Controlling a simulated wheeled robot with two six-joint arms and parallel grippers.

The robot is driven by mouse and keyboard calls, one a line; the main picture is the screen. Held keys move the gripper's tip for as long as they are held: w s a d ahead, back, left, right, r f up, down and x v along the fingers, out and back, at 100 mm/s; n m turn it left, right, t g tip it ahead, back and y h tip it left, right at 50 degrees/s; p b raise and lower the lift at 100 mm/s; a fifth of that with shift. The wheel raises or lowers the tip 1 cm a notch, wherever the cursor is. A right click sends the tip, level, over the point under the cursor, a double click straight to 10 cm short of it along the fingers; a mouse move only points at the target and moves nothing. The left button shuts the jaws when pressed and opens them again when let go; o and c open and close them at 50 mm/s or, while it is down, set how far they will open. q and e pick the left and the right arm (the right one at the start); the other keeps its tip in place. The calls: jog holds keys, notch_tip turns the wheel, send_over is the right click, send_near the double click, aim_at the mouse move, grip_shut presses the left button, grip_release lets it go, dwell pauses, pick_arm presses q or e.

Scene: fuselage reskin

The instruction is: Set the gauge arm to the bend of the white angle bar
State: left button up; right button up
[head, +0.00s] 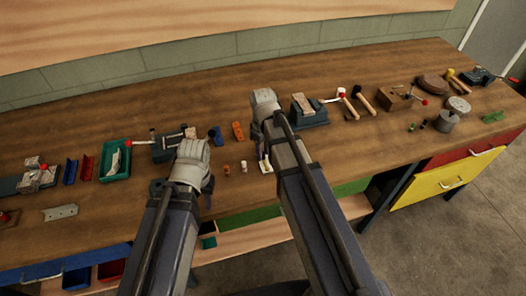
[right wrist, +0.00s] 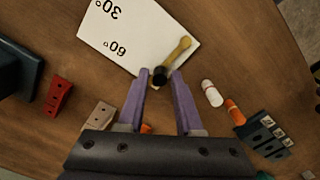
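The gauge is a white card (right wrist: 130,35) marked 30° and 60° in the right wrist view. Its brass-coloured arm (right wrist: 179,50) with a black knob (right wrist: 160,77) lies over the card's edge. My right gripper (right wrist: 161,82) is open, its purple fingertips on either side of the knob; I cannot tell whether they touch it. In the head view my right gripper (head: 261,150) hangs beside the card (head: 266,165), partly hiding it. A pale bent piece (head: 116,160), possibly the white angle bar, lies in a green tray. My left gripper (head: 207,193) hangs near the bench front, its opening unclear.
The green tray (head: 127,172) stands at the left, with a vise (head: 170,150) beside it. White (right wrist: 212,93) and orange (right wrist: 234,112) pegs lie close to my right gripper. Another vise (head: 308,112), mallets (head: 362,101) and blocks stand to the right.

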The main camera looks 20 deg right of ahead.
grip_shut()
dwell(1.1)
